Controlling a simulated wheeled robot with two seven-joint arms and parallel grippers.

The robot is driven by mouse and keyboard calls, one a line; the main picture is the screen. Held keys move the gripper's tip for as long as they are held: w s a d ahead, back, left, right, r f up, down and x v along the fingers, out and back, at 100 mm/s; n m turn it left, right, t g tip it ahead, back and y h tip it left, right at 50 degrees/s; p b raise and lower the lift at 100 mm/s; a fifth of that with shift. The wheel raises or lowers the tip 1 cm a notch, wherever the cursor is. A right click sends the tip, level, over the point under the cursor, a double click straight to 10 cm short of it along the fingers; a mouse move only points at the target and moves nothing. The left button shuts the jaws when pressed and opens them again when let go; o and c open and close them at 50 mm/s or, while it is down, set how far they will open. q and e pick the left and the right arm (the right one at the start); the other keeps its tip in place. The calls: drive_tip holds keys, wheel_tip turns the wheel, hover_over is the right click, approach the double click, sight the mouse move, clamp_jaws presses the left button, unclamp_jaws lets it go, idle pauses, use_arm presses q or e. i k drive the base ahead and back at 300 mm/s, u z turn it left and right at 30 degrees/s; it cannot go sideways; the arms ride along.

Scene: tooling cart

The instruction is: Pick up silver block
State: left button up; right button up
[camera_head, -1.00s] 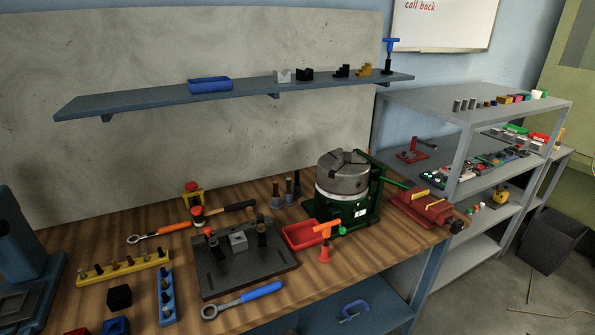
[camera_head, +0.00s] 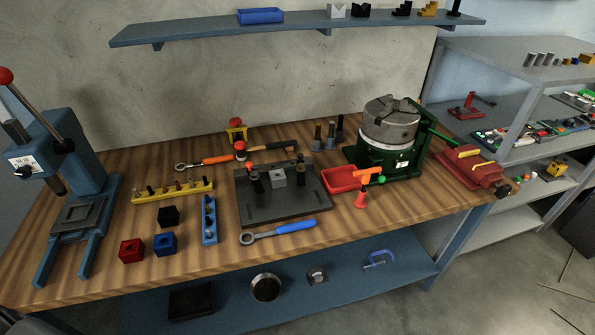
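Another light silver, notched block (camera_head: 336,11) stands on the blue wall shelf at the top. Neither of my grippers shows in the head view.
Red (camera_head: 131,251), blue (camera_head: 164,244) and black (camera_head: 168,216) blocks lie at the bench's front left. An arbor press (camera_head: 75,165) stands at the left end. A ratchet with a blue handle (camera_head: 278,232) lies before the plate. A red tray (camera_head: 342,180) and green-based chuck (camera_head: 388,135) are right.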

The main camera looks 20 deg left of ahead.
sight(280, 181)
drive_tip(key=k, duration=0.5)
drive_tip(key=z, duration=0.95)
drive_tip(key=i, duration=2.2)
drive_tip(key=u, duration=2.4)
